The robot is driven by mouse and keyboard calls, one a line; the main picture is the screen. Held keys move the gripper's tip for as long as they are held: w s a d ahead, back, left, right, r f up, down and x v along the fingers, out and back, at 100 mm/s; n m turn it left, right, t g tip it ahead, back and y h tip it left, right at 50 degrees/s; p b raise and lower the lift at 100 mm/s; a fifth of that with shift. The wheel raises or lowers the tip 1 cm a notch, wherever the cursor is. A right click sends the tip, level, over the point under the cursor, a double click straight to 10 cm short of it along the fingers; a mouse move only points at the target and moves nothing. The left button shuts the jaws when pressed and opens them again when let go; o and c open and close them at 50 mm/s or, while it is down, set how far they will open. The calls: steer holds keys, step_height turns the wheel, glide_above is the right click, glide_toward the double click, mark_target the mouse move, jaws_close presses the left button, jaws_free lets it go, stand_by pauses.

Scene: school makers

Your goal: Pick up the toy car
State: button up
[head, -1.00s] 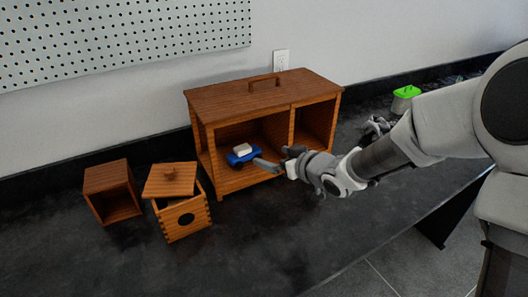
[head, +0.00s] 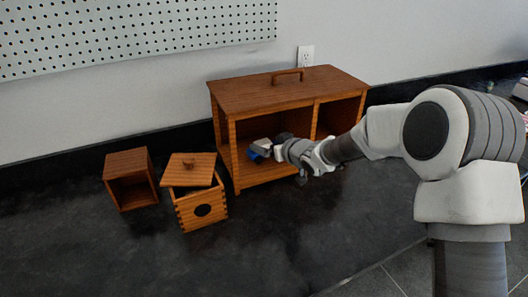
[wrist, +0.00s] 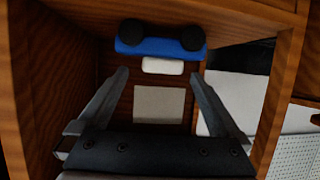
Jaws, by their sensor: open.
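The toy car (head: 254,154) is blue with a pale top and sits in the left compartment of the wooden cabinet (head: 270,91). In the wrist view the car (wrist: 160,46) shows its blue side, black wheels and white top, with the wheels toward the picture's top. My gripper (head: 270,148) reaches into that compartment and partly hides the car in the head view. Its two fingers (wrist: 159,76) are open, one on each side of the white top, near their tips. I cannot tell whether they touch the car.
The compartment's wooden walls and shelf lie close around my gripper. A small open box (head: 131,180) and a lidded box (head: 201,207) with a dark round hole stand left of the cabinet. The dark countertop (head: 130,260) in front is clear.

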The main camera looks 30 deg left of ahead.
mark_target(263, 141)
steer(key=x, duration=0.4)
steer(key=shift+s+a, duration=0.1)
steer(key=c, duration=1.5)
steer(key=shift+r, duration=0.1)
